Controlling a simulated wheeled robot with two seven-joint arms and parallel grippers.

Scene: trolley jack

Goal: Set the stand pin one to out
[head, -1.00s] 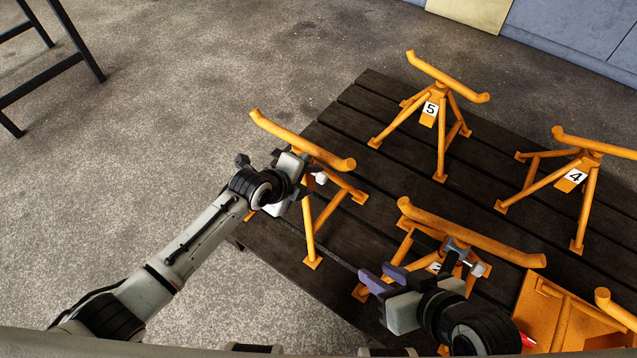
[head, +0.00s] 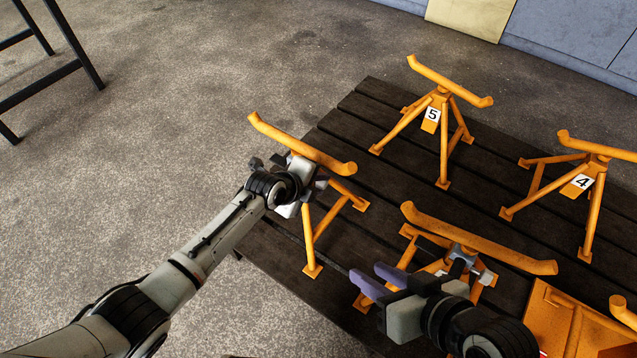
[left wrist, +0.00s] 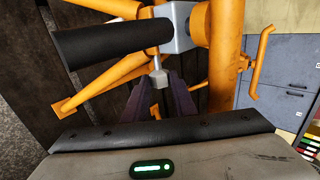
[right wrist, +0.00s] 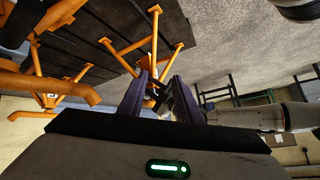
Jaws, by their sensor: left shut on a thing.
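The left orange stand (head: 311,245) stands upright on the slatted table, and my left wrist hides part of its top and any number plate. In the left wrist view a small grey pin head (left wrist: 160,76) sits between the purple fingers of my left gripper (left wrist: 160,92), which is shut on it just below a grey block (left wrist: 180,28) on the stand. A black cylinder (left wrist: 112,40) runs out from that block. My right gripper (head: 373,281) is open and empty, in front of the nearer middle stand. Its fingers also show apart in the right wrist view (right wrist: 153,95).
Stand 5 (head: 444,130) is at the back and stand 4 (head: 593,200) at the right. The middle stand (head: 480,237) is close behind my right gripper. An orange jack part (head: 560,315) lies at lower right.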

